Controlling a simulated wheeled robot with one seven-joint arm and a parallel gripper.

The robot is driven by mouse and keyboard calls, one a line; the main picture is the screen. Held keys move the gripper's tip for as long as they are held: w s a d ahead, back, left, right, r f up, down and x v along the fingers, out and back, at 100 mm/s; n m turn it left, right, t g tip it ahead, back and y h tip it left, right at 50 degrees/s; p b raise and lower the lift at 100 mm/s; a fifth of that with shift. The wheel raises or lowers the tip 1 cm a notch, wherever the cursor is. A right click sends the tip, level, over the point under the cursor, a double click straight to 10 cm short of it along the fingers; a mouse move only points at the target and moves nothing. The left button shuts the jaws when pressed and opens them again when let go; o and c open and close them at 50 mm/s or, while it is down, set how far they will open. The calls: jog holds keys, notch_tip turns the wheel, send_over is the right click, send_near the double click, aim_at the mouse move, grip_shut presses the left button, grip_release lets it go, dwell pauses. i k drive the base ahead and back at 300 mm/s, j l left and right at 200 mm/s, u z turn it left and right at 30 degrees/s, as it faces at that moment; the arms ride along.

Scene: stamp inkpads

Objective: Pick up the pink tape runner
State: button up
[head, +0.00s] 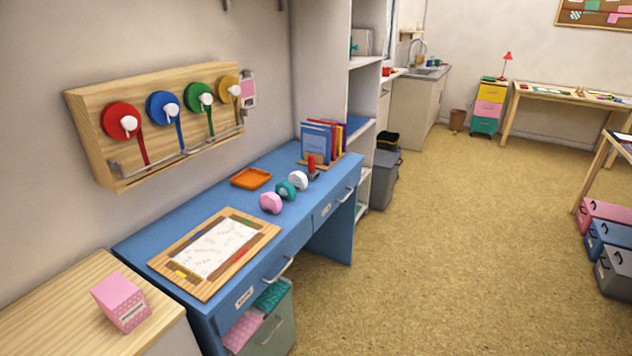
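A pink tape runner (271,203), small and rounded, stands on the blue desk (205,211) near its front edge, in the head view. A teal one (285,191) of similar shape stands just behind it to the right, and a white one (298,180) stands farther along the same row. They are close together; I cannot tell whether the pink and teal ones touch. My gripper is not in the head view.
A wooden board with paper (213,249) lies left of the runners. An orange tray (251,179) lies behind them; a red stamp-like object (311,164) and upright books (322,140) stand farther right. A wall rack (155,127) holds coloured rolls. Open floor (420,270) lies right of the desk.

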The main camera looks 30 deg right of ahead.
aim_at(271, 203)
jog(key=i+l+z, duration=0.1)
jog(key=i+z, duration=0.65)
jog(key=i+l+u, duration=0.4)
jog(key=i+l, duration=0.2)
jog(key=i, duration=0.15)
jog(key=i+l+u, duration=0.4)
jog(key=u, duration=0.15)
jog(key=i+l+u, duration=0.1)
jog(key=l+u, duration=0.15)
jog(key=l, duration=0.2)
jog(key=i+l+u, duration=0.25)
jog(key=l+u, duration=0.3)
jog(key=l, duration=0.15)
jog(key=k+j, duration=0.05)
